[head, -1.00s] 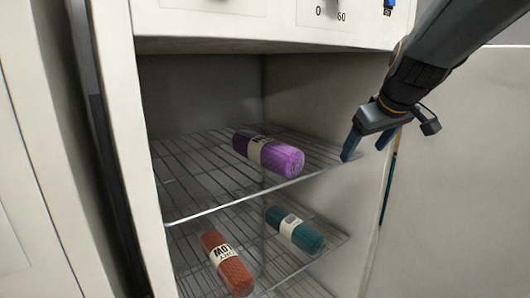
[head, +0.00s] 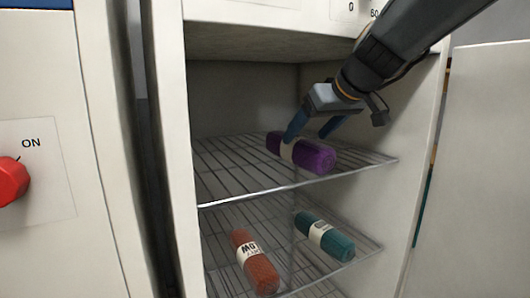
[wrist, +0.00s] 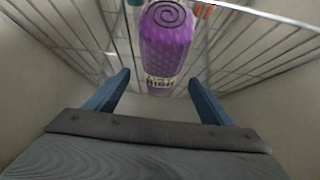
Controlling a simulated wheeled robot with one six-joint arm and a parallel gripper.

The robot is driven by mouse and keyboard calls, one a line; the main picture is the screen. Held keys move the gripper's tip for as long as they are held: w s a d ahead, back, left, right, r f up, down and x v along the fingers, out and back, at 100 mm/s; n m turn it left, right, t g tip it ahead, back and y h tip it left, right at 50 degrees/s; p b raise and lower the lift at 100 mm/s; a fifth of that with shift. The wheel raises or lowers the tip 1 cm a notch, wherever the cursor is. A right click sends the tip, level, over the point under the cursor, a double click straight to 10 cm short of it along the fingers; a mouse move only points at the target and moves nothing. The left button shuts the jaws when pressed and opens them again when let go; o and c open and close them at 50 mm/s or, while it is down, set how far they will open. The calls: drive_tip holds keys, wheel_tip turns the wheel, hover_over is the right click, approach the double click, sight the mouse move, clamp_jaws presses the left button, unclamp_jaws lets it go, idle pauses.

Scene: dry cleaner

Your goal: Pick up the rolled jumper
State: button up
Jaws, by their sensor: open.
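A purple rolled jumper (head: 314,157) with a pale paper band lies on the upper wire shelf (head: 230,190) of the open cabinet. My gripper (head: 308,131) is open and empty, just above and behind the roll in the head view. One blue finger overlaps the roll's band in that view; I cannot tell whether it touches. In the wrist view the purple roll (wrist: 165,40) points end-on between and beyond the two open fingers (wrist: 155,90), its spiral end at the top. A teal roll (head: 325,236) and an orange roll (head: 255,262), both banded, lie on the lower shelf.
The cabinet's side walls and top edge (head: 260,38) frame the opening closely around my arm. An open door panel (head: 485,160) stands at the right. A panel with a red knob (head: 12,182) is at the left. The upper shelf is clear left of the purple roll.

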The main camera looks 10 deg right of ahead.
sight(297, 145)
drive_tip(key=p+x, duration=0.1)
drive_tip(key=x, duration=0.6)
drive_tip(key=shift+s+f, duration=0.15)
drive_tip(key=shift+s, duration=0.05)
drive_tip(key=c, duration=1.4)
drive_tip(key=shift+r, duration=0.25)
drive_tip(key=shift+c, duration=0.2)
